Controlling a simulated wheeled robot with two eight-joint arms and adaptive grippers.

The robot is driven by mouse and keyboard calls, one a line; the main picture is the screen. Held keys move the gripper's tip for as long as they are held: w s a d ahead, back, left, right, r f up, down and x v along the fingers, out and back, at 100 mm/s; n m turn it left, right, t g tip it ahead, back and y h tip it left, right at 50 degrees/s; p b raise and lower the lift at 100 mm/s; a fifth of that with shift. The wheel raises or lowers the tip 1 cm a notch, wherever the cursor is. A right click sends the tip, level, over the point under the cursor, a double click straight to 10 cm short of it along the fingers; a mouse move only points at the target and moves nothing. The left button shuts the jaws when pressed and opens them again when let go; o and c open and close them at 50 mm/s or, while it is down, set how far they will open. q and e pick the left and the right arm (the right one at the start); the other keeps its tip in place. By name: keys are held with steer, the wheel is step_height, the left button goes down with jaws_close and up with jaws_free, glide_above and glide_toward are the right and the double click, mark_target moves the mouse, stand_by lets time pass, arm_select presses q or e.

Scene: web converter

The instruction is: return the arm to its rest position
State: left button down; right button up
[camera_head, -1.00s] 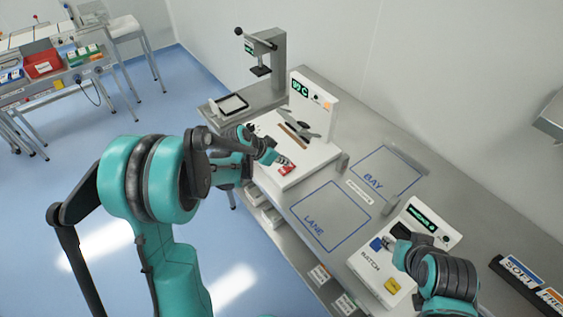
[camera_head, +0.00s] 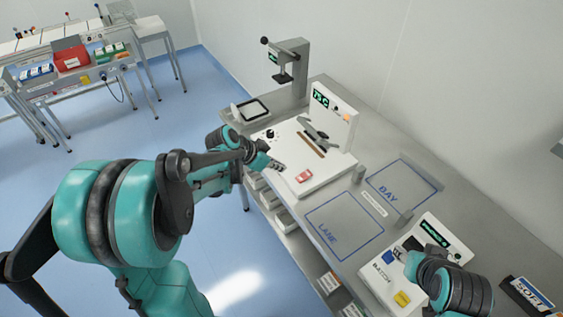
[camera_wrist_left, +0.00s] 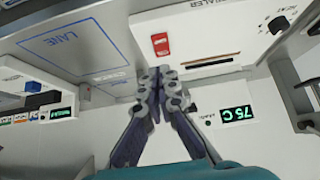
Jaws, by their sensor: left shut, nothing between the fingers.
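My left arm reaches in from the left, and its left gripper (camera_head: 277,166) is over the near left edge of the white sealer (camera_head: 330,166). In the left wrist view the gripper (camera_wrist_left: 160,72) has its fingers together with nothing between them. The red switch (camera_head: 304,176) lies uncovered to the right of the gripper, apart from it; the left wrist view shows the switch (camera_wrist_left: 161,44) too. My right gripper (camera_head: 402,253) is low by the blue button of the batch unit (camera_head: 372,276); its fingers are too small to judge.
The sealer's display (camera_head: 321,97) is lit green. A press (camera_head: 290,62) and a black-rimmed tray (camera_head: 252,110) stand behind. The marked LANE (camera_head: 343,226) and BAY (camera_head: 402,184) areas are empty. Open blue floor lies left of the bench.

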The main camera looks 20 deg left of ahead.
arm_select(q)
steer(key=shift+s+d, duration=0.1)
steer(key=s+d+f+n+y+b, duration=0.1)
steer(key=s+d+n+y+b, duration=0.1)
steer(key=s, duration=0.7)
steer(key=s+d+f+n+y+b, duration=0.1)
steer(key=s+n+b, duration=0.4)
steer(key=s, duration=0.5)
steer(key=shift+d+f+n+t+y+b, duration=0.4)
steer(key=shift+y+b, duration=0.35)
steer(key=shift+y, duration=0.25)
steer(key=shift+s, duration=0.1)
